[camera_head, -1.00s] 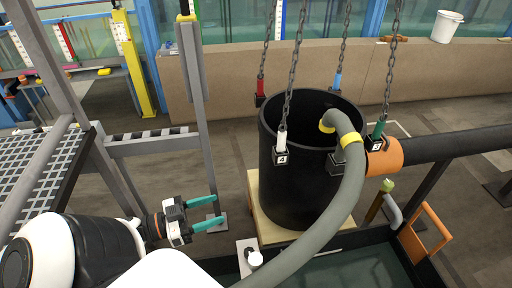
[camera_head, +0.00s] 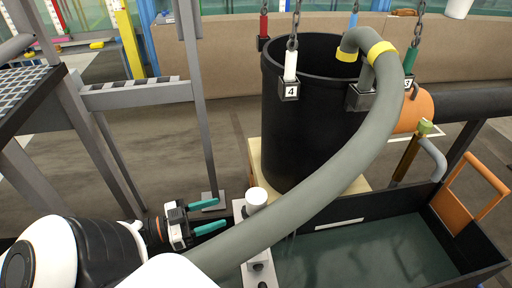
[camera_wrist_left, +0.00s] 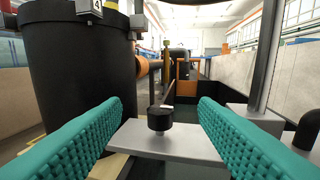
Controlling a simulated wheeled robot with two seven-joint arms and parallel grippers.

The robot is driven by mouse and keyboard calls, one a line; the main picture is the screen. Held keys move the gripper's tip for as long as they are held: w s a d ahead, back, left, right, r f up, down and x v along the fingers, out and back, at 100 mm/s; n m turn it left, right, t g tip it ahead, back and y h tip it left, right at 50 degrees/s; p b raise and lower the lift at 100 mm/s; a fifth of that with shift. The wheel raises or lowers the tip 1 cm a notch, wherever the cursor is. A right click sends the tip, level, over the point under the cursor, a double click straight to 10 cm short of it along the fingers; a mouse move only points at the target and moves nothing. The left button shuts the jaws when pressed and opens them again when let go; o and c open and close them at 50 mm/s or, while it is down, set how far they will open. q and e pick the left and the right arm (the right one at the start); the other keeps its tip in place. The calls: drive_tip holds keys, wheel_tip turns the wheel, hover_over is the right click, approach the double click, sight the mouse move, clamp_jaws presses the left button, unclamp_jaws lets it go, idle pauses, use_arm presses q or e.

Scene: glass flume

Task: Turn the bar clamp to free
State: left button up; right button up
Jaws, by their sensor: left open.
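I cannot tell for certain which part is the bar clamp. A light grey plate (camera_head: 239,212) carries a knob (camera_head: 256,196) with a white top, beside the grey hose. In the left wrist view the plate (camera_wrist_left: 168,143) lies ahead, with a dark upright knob (camera_wrist_left: 160,119) between the fingers. My left gripper (camera_head: 216,215) has two teal fingers spread apart, with nothing between them. It is just left of the plate and apart from the knob in the head view. The hose hides part of the plate. My right gripper is not in view.
A black tank (camera_head: 310,125) stands on a wooden base with chains above. A thick grey hose (camera_head: 335,180) arches from it across the front. A water trough (camera_head: 365,250) lies front right, with an orange frame (camera_head: 465,205). A grey metal frame (camera_head: 135,94) stands left.

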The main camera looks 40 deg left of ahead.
use_arm(q)
drive_tip(key=w+d+f+b, duration=0.1)
drive_tip(key=w, duration=0.2)
drive_tip(key=w+d+f+b, duration=0.1)
drive_tip(key=w+d, duration=0.1)
drive_tip(key=w, duration=0.2)
drive_tip(key=w+d+f+b, duration=0.1)
drive_tip(key=w+d, duration=0.1)
drive_tip(key=w, duration=0.1)
drive_tip(key=shift+w+d+f+b, duration=0.1)
drive_tip(key=shift+w+d+b, duration=0.15)
drive_tip(key=shift+w+b, duration=0.1)
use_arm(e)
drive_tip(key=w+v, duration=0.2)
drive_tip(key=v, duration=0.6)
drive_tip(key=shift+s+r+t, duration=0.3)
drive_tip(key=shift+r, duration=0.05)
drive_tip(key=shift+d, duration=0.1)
